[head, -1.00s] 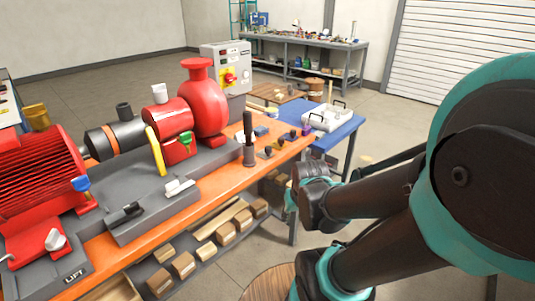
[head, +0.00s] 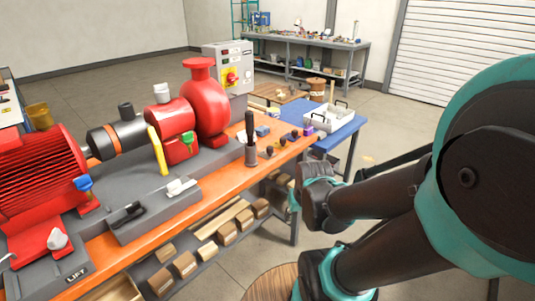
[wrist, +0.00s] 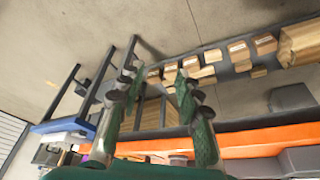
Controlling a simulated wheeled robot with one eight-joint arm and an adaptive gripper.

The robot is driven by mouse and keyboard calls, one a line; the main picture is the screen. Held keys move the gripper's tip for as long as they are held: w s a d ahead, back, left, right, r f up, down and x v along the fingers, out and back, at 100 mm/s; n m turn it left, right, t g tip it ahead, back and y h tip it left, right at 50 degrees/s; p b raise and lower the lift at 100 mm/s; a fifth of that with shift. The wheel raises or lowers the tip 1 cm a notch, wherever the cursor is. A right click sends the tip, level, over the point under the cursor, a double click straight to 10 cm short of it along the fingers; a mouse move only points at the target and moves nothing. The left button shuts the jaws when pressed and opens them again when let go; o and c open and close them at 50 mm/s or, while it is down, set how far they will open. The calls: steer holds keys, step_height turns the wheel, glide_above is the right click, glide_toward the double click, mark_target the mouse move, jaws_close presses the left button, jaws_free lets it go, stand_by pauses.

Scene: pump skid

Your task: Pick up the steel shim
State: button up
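I cannot make out the steel shim for certain in either view. Several small parts lie on the right end of the orange bench (head: 112,255) in the head view, too small to tell apart. In the wrist view my gripper (wrist: 157,82) is open, with its two green and dark fingers apart and nothing between them. Beyond the fingers are the floor and the bench's lower shelf, and the orange bench edge (wrist: 255,142) crosses at the lower right. In the head view my gripper cannot be made out; my arm stands right of the bench.
A red pump (head: 204,105), a red motor (head: 45,172) and a black upright tool (head: 250,140) stand on the bench. A blue table (head: 342,134) bears a white tray (head: 326,117). Open floor lies right of the bench.

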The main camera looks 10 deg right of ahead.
steer(key=shift+o, duration=1.2)
steer(key=shift+w+r, duration=0.1)
steer(key=shift+w, duration=0.05)
steer(key=shift+o, duration=0.4)
steer(key=w+r+m, duration=0.1)
steer(key=w+r, duration=0.2)
steer(key=w, duration=0.5)
steer(key=w+a+r+m, duration=0.1)
steer(key=w+r, duration=0.3)
steer(key=w, duration=0.4)
steer(key=shift+w+r+h, duration=0.25)
steer(key=shift+r+h, duration=0.05)
step_height(320, 180, up, 4)
steer(key=m, duration=0.3)
glide_above(270, 147)
steer(key=s, duration=0.2)
steer(key=shift+h, duration=0.4)
steer(key=shift+a+x, duration=0.2)
steer(key=shift+x, duration=1.55)
steer(key=shift+a+x, duration=0.2)
steer(key=shift+x, duration=1.55)
steer(key=shift+s, duration=0.2)
jaws_close()
